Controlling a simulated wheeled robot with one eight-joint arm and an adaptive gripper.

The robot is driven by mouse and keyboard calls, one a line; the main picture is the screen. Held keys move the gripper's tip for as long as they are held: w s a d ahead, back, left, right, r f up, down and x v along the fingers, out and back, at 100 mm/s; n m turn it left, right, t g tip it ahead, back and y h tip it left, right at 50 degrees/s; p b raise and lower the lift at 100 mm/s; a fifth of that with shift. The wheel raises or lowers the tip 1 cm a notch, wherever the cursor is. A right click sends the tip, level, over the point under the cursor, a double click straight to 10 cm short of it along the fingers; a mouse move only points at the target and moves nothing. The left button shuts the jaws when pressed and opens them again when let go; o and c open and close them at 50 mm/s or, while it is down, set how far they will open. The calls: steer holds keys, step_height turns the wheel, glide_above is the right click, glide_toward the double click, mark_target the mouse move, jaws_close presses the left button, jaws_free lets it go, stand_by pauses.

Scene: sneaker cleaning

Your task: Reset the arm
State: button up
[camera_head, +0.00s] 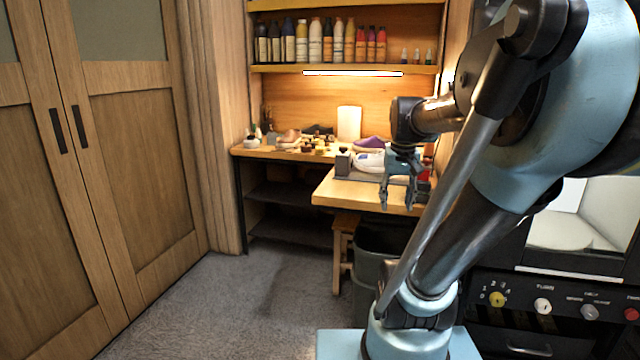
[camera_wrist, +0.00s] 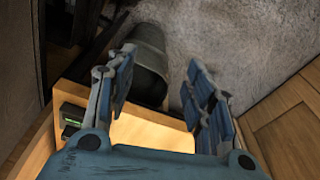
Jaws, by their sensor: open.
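My gripper (camera_head: 398,192) hangs at the end of my blue arm, pointing down in front of the wooden workbench (camera_head: 340,197). Its two fingers are apart and nothing is between them. In the wrist view my gripper (camera_wrist: 160,95) also shows open and empty, over the bench edge (camera_wrist: 150,134) with the floor beyond. A white and purple sneaker (camera_head: 369,162) lies on the bench behind my gripper, partly hidden by it.
A dark bin (camera_head: 375,245) stands on the floor below the bench front; it also shows in the wrist view (camera_wrist: 146,62). Bottles line the shelf (camera_head: 350,69) above. A control panel (camera_head: 560,305) is at the right. Carpet (camera_head: 240,310) is clear at the left, before wooden cabinet doors (camera_head: 135,150).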

steer(key=s+a+f, duration=0.2)
steer(key=s+f, duration=0.9)
steer(key=f, duration=0.2)
steer(key=shift+s+a+f+n+t, duration=0.2)
steer(key=shift+a+n+t, duration=0.1)
steer(key=shift+n, duration=0.1)
steer(key=shift+w+f, duration=0.15)
steer(key=shift+w, duration=0.25)
